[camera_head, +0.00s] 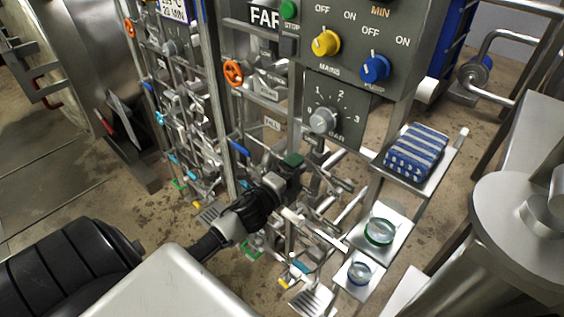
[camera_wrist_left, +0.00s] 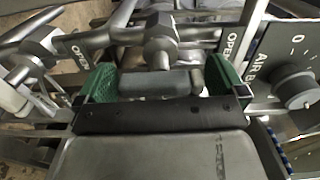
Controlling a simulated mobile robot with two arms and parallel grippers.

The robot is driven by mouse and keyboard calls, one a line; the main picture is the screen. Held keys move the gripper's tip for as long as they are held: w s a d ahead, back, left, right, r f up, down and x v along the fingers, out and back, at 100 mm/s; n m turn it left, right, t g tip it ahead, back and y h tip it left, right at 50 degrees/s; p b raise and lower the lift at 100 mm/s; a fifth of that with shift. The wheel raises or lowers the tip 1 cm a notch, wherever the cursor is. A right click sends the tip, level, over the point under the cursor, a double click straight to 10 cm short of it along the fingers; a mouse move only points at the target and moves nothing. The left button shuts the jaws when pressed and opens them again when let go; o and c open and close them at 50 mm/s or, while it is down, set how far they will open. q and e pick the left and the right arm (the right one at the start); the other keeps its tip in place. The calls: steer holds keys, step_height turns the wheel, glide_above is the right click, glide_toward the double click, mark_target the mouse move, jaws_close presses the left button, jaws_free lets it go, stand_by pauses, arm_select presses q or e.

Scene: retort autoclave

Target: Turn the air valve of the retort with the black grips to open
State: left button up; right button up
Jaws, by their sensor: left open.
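My left gripper (camera_head: 285,168) reaches in from the left in the head view to the pipework below the grey control panel. In the left wrist view its two green fingertips (camera_wrist_left: 160,80) are open and apart. A dark grey grip-like bar (camera_wrist_left: 155,84) lies between them, below a metal valve body (camera_wrist_left: 160,45) on a pipe. I cannot tell whether the fingers touch the bar. Plates reading OPEN (camera_wrist_left: 232,42) stand beside the pipes. In the head view the gripper hides most of the valve, so its position is unclear. The right gripper is not in view.
The control panel (camera_head: 345,70) has yellow and blue switches and a grey dial. A plate reading AIR (camera_wrist_left: 262,72) carries a round knob. A shelf with blue striped cloth (camera_head: 416,152) and a green-rimmed glass (camera_head: 380,232) stand right. Orange handwheels (camera_head: 233,72) and steel posts crowd the left.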

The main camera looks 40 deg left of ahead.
arm_select(q)
steer(key=s+b, duration=0.1)
steer(key=s, duration=0.8)
steer(key=shift+a, duration=0.4)
stand_by(1.1)
